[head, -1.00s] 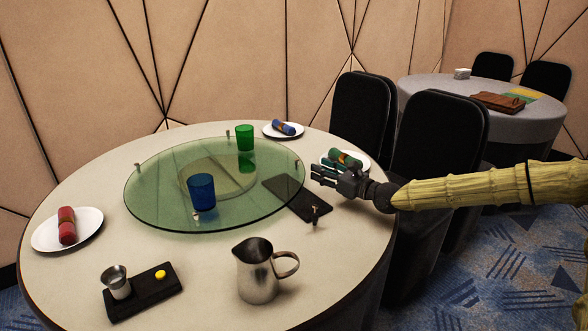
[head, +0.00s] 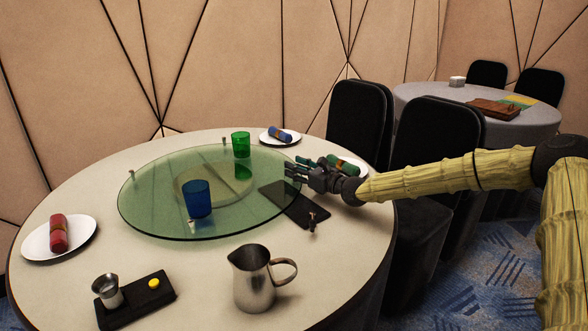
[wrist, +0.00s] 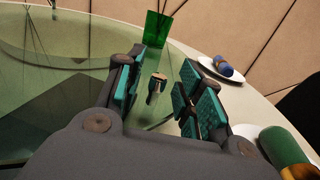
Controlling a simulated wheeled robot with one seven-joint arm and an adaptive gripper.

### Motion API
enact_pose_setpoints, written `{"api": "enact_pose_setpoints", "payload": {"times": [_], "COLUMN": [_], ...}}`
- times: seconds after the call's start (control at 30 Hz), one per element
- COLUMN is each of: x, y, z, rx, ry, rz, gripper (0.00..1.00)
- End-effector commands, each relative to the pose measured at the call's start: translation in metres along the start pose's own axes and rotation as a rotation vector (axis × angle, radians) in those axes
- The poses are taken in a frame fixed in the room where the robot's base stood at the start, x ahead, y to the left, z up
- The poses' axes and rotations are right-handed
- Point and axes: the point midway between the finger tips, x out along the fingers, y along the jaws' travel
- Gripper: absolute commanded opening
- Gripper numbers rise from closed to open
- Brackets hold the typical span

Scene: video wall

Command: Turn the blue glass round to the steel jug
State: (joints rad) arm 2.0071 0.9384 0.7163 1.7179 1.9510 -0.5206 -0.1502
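The blue glass (head: 197,198) stands on the round green-tinted glass turntable (head: 150,215), left of its middle. The steel jug (head: 252,280) stands on the table in front of the turntable, its handle to the right. A green glass (head: 241,144) stands at the turntable's back and also shows in the wrist view (wrist: 158,28). My gripper (head: 289,173) is at the turntable's right rim. In the wrist view my gripper (wrist: 162,82) is open, with a small upright peg (wrist: 156,84) between its fingers. Contact with the peg cannot be told.
A dark mat (head: 300,208) lies partly under the turntable's right rim. A black tray (head: 145,297) holds a small steel cup (head: 107,290) and a yellow piece. Plates with rolled napkins sit at left (head: 75,238), back (head: 293,137) and right. Chairs (head: 437,120) stand at right.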

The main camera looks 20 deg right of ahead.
Motion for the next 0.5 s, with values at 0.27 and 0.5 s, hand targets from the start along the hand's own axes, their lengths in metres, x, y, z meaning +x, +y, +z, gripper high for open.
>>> {"api": "enact_pose_setpoints", "payload": {"times": [0.27, 0.5], "x": [0.0123, 0.0124], "y": [0.0000, 0.0000], "z": [-0.0008, -0.0005], "rx": [0.000, 0.000], "ry": [0.001, 0.001], "rz": [-0.001, 0.000], "gripper": [0.37, 0.37]}}
